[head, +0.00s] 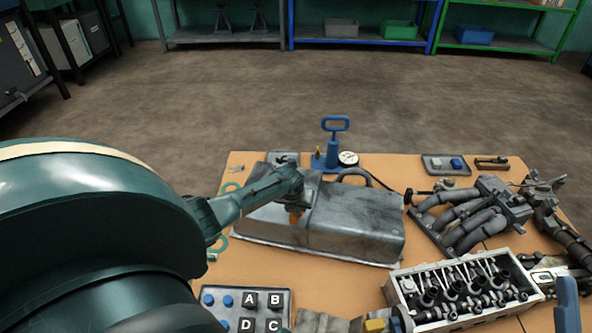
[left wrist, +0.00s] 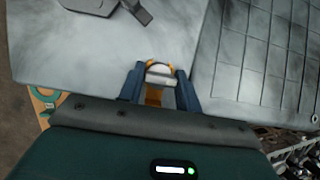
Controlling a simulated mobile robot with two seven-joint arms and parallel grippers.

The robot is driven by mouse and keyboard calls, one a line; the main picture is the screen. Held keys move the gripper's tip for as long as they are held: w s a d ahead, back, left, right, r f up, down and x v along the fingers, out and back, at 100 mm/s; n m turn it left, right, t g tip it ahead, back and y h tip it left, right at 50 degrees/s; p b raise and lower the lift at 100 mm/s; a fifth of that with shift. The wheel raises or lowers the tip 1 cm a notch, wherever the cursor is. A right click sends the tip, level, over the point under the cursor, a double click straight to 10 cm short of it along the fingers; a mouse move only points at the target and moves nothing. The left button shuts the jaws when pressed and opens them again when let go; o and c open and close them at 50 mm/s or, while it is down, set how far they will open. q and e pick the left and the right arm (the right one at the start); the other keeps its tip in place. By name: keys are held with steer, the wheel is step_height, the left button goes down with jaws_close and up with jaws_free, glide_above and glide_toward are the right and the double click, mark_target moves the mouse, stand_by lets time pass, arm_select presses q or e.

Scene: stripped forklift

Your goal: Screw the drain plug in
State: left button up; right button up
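My left gripper (head: 296,207) is over the grey metal oil pan (head: 355,225), which lies on the table. In the left wrist view its two dark blue fingers (left wrist: 160,85) stand on either side of a small pale metal piece with orange edges, which looks like the drain plug (left wrist: 161,73). The fingers look closed on it. Orange also shows below the gripper in the head view. The plug's thread and any hole are hidden, so I cannot tell how far it is seated. My right gripper is not clearly in view.
A blue hand pump with a gauge (head: 347,158) stands behind the pan. A manifold (head: 470,215) and a cylinder head (head: 462,293) lie to the right. A lettered tray (head: 245,308) is in front. Blue and yellow pieces (head: 567,303) show at the bottom edge.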

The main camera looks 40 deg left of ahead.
arm_select(q)
steer(key=shift+o, duration=1.2)
steer(key=shift+r, duration=0.1)
step_height(320, 180, up, 4)
steer(key=p, duration=0.4)
steer(key=shift+r, duration=0.25)
steer(key=shift+f, duration=0.1)
steer(key=shift+o, duration=0.4)
steer(key=o, duration=0.5)
